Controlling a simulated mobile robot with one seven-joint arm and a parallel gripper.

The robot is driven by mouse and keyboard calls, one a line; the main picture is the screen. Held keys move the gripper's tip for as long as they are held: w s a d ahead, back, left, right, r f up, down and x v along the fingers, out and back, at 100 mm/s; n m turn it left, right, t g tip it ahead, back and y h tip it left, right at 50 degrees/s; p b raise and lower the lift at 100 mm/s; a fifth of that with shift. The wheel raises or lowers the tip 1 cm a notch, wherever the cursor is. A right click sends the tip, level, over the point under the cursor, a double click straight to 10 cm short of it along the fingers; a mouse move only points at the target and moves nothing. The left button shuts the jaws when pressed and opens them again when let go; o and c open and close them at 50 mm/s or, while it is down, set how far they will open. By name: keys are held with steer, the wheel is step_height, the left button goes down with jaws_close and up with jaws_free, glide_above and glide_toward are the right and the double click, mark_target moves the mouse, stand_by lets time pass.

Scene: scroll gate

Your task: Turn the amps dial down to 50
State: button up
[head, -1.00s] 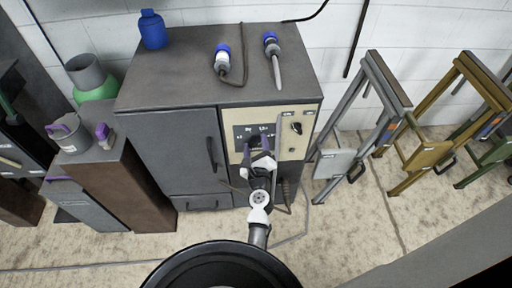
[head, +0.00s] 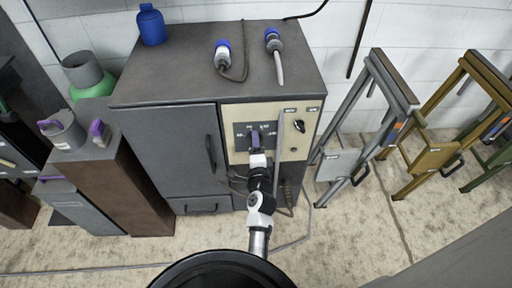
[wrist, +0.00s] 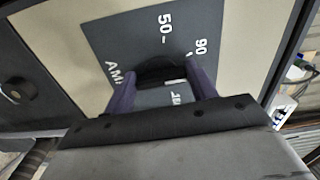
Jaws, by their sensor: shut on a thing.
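The amps dial is a dark round knob (wrist: 158,70) on a dark grey plate (wrist: 115,35) with white markings. In the wrist view "50" with a tick stands above the knob, "90" to its upper right and part of "AMPS" to its left. My gripper (wrist: 162,82) is shut on the knob, one purple finger on each side. In the head view my gripper (head: 256,142) reaches the dial plate (head: 241,131) and hides the knob. I cannot tell which number the knob points to.
The dial sits on the cream panel (head: 292,141) of a grey cabinet (head: 168,150). A black switch (head: 299,126) is to its right. A door handle (head: 210,152) is to its left. A cable and bar hang below the panel. Trestles (head: 368,130) stand to the right.

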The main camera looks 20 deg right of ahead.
steer(key=shift+d+f+n+b, duration=0.15)
steer(key=shift+n+b, duration=2.15)
steer(key=shift+n, duration=1.35)
steer(key=shift+d+f+n+b, duration=0.1)
steer(key=shift+n+b, duration=2.2)
steer(key=shift+n, duration=1.35)
steer(key=o, duration=1)
steer(key=shift+s, duration=0.1)
